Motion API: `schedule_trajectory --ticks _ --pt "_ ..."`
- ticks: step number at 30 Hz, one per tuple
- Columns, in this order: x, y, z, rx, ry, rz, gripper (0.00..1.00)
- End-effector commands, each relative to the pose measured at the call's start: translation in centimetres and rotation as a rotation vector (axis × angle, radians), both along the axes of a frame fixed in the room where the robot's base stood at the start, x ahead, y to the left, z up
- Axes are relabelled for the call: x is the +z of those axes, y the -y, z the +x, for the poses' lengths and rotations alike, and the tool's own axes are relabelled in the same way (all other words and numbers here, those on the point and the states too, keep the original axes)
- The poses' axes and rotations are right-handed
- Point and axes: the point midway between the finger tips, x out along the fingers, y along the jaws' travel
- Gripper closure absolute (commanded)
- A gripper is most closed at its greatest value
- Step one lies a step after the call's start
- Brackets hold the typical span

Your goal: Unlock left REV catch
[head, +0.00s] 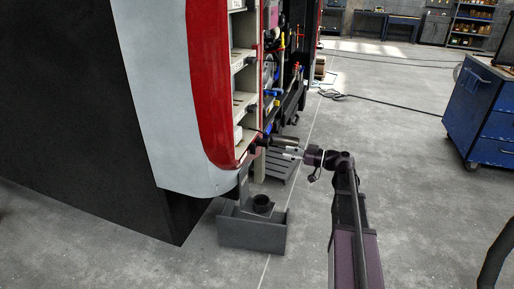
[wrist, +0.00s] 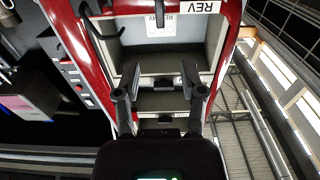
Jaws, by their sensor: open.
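My gripper (wrist: 160,92) is open in the wrist view, its two dark fingers apart with nothing seen between them. Beyond and between the fingers is a pale bay with a REV label (wrist: 200,8) at its upper right. A small dark fitting (wrist: 165,82), possibly a catch, shows between the fingers, and a similar one (wrist: 165,120) lies lower. I cannot tell which is the left REV catch or its state. In the head view my gripper (head: 284,147) is at the coach's lower open edge.
The coach's red and white shell (head: 205,85) stands left of my arm, with open shelves along its edge. A dark grey tray (head: 250,236) is on the floor below. A blue cabinet (head: 480,115) stands at the right. The floor between is mostly clear, with a cable farther back.

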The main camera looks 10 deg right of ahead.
Motion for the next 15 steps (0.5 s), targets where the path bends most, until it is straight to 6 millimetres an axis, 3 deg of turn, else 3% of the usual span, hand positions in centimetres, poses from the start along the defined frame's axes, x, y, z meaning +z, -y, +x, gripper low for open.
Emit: schedule_trajectory --ticks 15 --pt "0.0 -6.0 3.5 0.002 0.0 0.0 0.47"
